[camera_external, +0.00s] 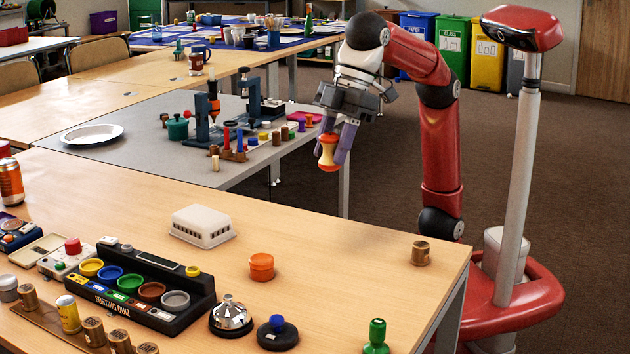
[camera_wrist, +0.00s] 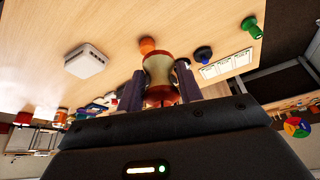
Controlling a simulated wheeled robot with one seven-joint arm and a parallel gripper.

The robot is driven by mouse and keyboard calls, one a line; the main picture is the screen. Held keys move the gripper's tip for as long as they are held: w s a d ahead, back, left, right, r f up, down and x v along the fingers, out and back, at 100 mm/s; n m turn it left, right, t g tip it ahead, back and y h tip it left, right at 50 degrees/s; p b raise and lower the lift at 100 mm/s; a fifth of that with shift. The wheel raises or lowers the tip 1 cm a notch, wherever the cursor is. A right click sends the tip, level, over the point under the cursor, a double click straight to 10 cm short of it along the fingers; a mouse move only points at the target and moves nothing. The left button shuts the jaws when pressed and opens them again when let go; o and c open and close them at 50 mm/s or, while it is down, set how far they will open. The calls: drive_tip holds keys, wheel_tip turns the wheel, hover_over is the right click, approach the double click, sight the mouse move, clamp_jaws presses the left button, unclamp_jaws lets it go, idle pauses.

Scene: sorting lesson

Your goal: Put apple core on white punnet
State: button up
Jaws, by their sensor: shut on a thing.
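My gripper (camera_external: 339,148) is shut on the apple core (camera_external: 328,153), which has red ends and a pale, narrow middle. It is held in the air at the far right edge of the wooden table. In the wrist view the apple core (camera_wrist: 160,75) is between the two purple-grey fingers. The white punnet (camera_external: 203,226) stands on the wooden table, left of and nearer the camera than my gripper. It looks upside down, its slotted walls down and a closed top up. In the wrist view the punnet (camera_wrist: 86,61) is left of the core.
An orange lidded pot (camera_external: 262,267) stands right of the punnet. A small wooden cylinder (camera_external: 420,253) stands at the right. The table around the punnet's right is mostly clear.

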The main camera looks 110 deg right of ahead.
drive_tip(key=w+d+f+m+h, duration=0.1)
drive_tip(key=w+d+f, duration=0.1)
drive_tip(key=w+d, duration=0.3)
drive_tip(key=w+d+f+m, duration=0.1)
drive_tip(key=w+d, duration=0.2)
drive_tip(key=w, duration=0.5)
drive_tip(key=m+b, duration=0.2)
drive_tip(key=m, duration=0.1)
hover_over(195, 216)
drive_tip(key=s, duration=0.2)
drive_tip(key=shift+h, duration=0.4)
wheel_tip(195, 216, down, 7)
drive_tip(key=shift+w+d+f, duration=0.1)
drive_tip(key=shift+d, duration=0.05)
drive_tip(key=shift+t, duration=0.3)
drive_tip(key=shift+f+b, duration=0.7)
drive_tip(key=shift+f, duration=1.45)
drive_tip(key=shift+f, duration=0.15)
drive_tip(key=o, duration=1)
